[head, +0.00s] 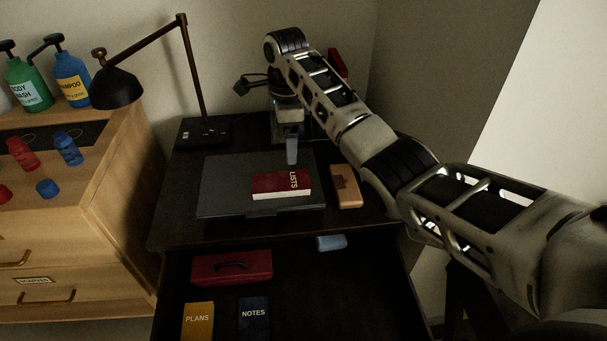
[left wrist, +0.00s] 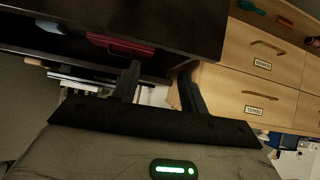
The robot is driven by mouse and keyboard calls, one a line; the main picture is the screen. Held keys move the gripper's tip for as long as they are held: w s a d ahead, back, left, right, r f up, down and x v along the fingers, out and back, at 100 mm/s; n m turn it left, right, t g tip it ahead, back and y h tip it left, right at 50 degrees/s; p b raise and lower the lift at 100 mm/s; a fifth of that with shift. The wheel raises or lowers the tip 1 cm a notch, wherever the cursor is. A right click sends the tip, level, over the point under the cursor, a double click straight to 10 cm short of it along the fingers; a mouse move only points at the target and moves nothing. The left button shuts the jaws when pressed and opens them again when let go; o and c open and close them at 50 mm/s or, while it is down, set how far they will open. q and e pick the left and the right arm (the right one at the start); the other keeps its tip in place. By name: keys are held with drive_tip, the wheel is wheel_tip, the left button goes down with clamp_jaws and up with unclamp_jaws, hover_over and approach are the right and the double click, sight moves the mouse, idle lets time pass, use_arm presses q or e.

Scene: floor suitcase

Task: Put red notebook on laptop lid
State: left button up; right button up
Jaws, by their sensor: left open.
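The red notebook (head: 275,186), marked LISTS on its spine, lies flat on the dark grey lid of the closed laptop (head: 226,185) in the head view. The laptop lies on the dark desk. My right gripper (head: 291,150) points down just behind the notebook's right end and looks apart from it. Only one pale fingertip shows clearly, so its opening is hidden. My left gripper (left wrist: 158,76) is out of the head view; in the left wrist view its two fingers are apart with nothing between them, near the desk and the wooden drawers.
A tan case (head: 345,187) lies right of the laptop, and a black lamp (head: 117,86) stands behind left. The open drawer below holds a red box (head: 232,266), a yellow PLANS book (head: 197,319), a NOTES book (head: 253,315) and a blue item (head: 331,243).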

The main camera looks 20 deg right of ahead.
sight(276, 190)
drive_tip(key=a+f+n+t, duration=0.1)
drive_tip(key=f+n, duration=0.1)
drive_tip(key=s+a+f+n+t, duration=0.1)
drive_tip(key=f+n, duration=0.1)
drive_tip(key=a+f+n+t+y, duration=0.1)
drive_tip(key=a+f+n+t, duration=0.1)
drive_tip(key=shift+s, duration=0.35)
use_arm(q)
drive_tip(key=shift+s, duration=0.1)
drive_tip(key=shift+d, duration=0.1)
use_arm(e)
drive_tip(key=s+f+n+t, duration=0.2)
drive_tip(key=s+f+n, duration=0.2)
drive_tip(key=s, duration=0.5)
drive_tip(key=s+f+n+t+y, duration=0.1)
drive_tip(key=s+f+n+t, duration=0.1)
drive_tip(key=s+f+n, duration=0.3)
drive_tip(key=s+f+n+t, duration=0.1)
drive_tip(key=s+f+n, duration=0.3)
drive_tip(key=s+n, duration=0.4)
drive_tip(key=s+a, duration=0.1)
drive_tip(key=s, duration=0.4)
drive_tip(key=shift+s+f+t+y, duration=0.3)
drive_tip(key=shift+s+t+y, duration=0.1)
